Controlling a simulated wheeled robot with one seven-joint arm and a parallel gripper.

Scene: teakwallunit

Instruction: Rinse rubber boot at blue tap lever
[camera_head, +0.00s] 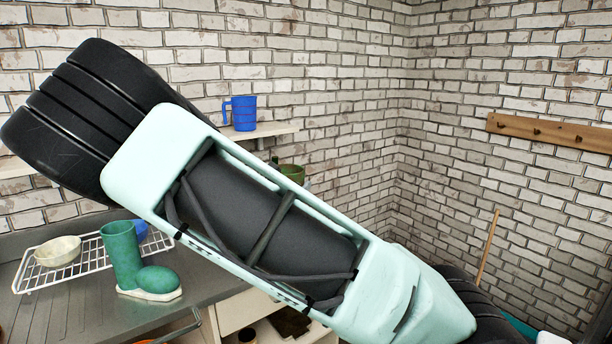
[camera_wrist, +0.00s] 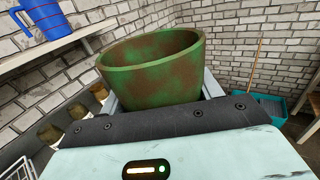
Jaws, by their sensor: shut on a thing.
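My gripper (camera_wrist: 162,92) is shut on a green rubber boot (camera_wrist: 150,75) with brown, mud-like smears; the wrist view shows its open top between my two pale fingers. In the head view only a small green-brown part of its rim (camera_head: 293,172) shows above my arm, which hides the rest. A second, cleaner green boot (camera_head: 123,258) with a pale sole stands upright on the grey counter (camera_head: 60,318) at left. I cannot make out the blue tap lever in either view.
A blue measuring jug (camera_head: 244,113) stands on a wall shelf (camera_head: 268,132). A wire rack (camera_head: 88,262) with a pale bowl (camera_head: 58,251) is beside the standing boot. Brass-coloured round things (camera_wrist: 75,111) line the left in the wrist view. A peg rail (camera_head: 550,131) hangs right.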

